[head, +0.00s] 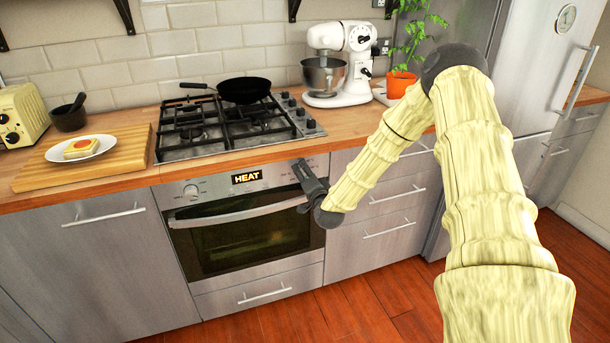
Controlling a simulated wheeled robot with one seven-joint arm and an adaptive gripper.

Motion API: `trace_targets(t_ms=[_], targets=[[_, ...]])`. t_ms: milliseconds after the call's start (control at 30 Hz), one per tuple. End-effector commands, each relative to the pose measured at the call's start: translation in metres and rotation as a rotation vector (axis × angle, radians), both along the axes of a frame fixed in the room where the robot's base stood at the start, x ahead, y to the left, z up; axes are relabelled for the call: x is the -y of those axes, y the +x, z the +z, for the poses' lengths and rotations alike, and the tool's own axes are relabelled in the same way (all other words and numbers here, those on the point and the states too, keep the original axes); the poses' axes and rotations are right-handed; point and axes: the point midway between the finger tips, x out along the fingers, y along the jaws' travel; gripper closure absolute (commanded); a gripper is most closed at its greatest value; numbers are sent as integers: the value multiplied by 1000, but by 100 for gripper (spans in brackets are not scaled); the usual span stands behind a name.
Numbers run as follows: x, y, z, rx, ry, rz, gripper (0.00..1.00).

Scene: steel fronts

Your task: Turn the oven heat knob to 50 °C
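The oven (250,238) is built in under the counter, with a steel control panel across its top. A round knob (191,190) sits at the left of the panel. A dark display (246,178) reading "HEAT" is in the middle. My gripper (299,167) is at the panel's right end, its dark fingers pointing up and left against or just before the front. It covers that end, so any knob there is hidden. I cannot see whether the fingers are open, shut or touching anything.
The oven handle (238,212) juts out below the panel. Above are the gas hob (225,128) with a black pan (244,90), and a white stand mixer (340,70). A wooden board (115,165) lies left. The floor before the oven is clear.

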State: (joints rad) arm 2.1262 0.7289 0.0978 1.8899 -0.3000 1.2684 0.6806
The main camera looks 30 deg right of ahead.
Motion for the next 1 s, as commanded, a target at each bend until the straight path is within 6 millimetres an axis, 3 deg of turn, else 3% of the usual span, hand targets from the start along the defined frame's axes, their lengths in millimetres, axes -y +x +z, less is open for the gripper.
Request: trace_targets(t_ms=[267, 433, 1000], targets=[[-2, 0, 1, 1, 0, 3, 42], [-5, -11, 1, 0, 1, 3, 42], [-28, -101, 4, -1, 1, 2, 42]])
